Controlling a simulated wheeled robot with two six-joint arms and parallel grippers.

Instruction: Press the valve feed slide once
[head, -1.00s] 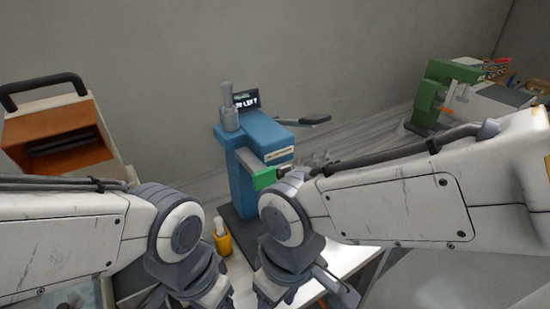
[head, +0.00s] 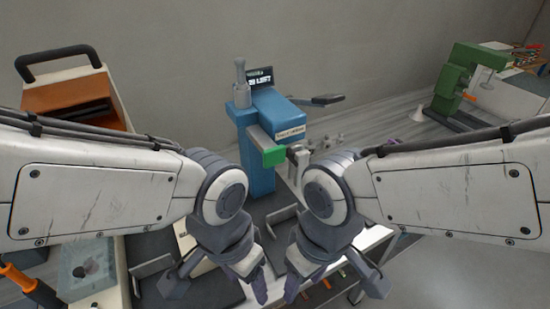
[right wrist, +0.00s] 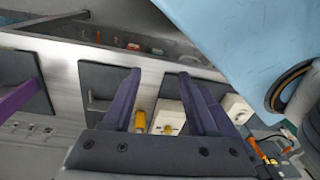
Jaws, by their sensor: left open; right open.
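The blue machine (head: 258,180) stands behind the grippers, with a grey cylinder on top, a small lit display (head: 259,79) and a black lever (head: 320,100) sticking out to the right. A green block (head: 269,150) juts from its front; I cannot tell for certain whether this is the valve feed slide. My left gripper (head: 258,289) and right gripper (head: 293,288) point down in front of the machine, below the green block, apart from it. In the right wrist view the right gripper (right wrist: 162,90) is open and empty, with a large blue surface (right wrist: 235,40) at upper right.
An orange and white box with a black handle (head: 62,52) stands at left. A green machine (head: 463,82) stands at back right. Dark trays and a white table edge (head: 372,243) lie below the grippers. In the right wrist view small yellow and cream objects (right wrist: 168,117) lie beyond the fingers.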

